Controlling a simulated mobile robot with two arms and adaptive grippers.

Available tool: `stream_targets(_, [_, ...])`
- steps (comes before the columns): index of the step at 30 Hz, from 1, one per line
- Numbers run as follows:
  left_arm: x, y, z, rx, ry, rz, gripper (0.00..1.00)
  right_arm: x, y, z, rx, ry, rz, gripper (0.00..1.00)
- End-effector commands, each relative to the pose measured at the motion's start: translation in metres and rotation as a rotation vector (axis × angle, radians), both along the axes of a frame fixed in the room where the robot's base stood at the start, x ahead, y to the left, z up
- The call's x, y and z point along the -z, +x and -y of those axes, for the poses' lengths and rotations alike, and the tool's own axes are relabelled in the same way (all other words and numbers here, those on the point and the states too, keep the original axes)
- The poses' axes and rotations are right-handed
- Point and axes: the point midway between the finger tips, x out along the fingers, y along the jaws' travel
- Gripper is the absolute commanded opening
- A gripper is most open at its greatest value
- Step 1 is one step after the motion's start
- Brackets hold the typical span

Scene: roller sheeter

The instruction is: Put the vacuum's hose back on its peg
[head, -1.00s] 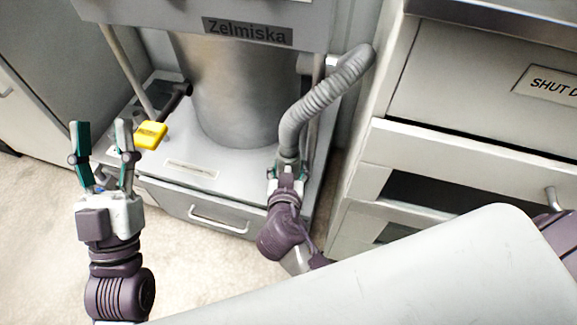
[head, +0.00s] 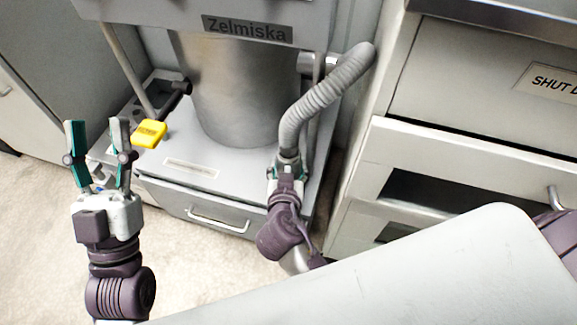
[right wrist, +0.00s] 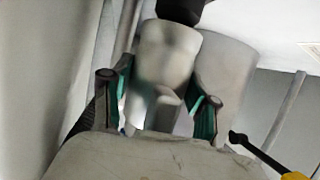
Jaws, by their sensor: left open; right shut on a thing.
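The vacuum (head: 235,95) is a steel drum on a grey wheeled base, under a "Zelmiska" label. Its ribbed grey hose (head: 318,100) bends over at upper right and runs down to my right gripper (head: 287,168). My right gripper is shut on the hose's lower end, in front of the base's right side. The right wrist view shows a pale grey tubular end (right wrist: 165,60) with a black part above it, between the green-padded fingers. My left gripper (head: 97,155) is open and empty, left of the base. I cannot clearly tell which part is the peg.
A yellow handle (head: 150,133) sticks out at the base's left side, near my left gripper. The base has a drawer (head: 205,208) with a bar handle. A grey drawer cabinet (head: 450,160) stands close on the right. Pale floor (head: 195,270) is clear in front.

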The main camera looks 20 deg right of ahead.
Motion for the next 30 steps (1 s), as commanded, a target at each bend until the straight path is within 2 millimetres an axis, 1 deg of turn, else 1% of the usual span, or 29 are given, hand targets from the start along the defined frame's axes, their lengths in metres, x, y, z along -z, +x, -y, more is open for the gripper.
stream_targets(5, [-0.005, -0.003, 0.000, 0.003, -0.008, 0.029, 0.49, -0.001, 0.001, 0.000, -0.001, 0.000, 0.003, 0.00])
stream_targets(17, [-0.004, -0.004, 0.000, 0.004, -0.010, 0.035, 0.49, 0.001, 0.000, 0.000, -0.001, 0.000, 0.003, 0.00])
stream_targets(30, [-0.011, -0.015, -0.002, 0.007, -0.032, 0.105, 0.49, 0.004, 0.000, 0.000, -0.001, 0.000, 0.003, 0.00])
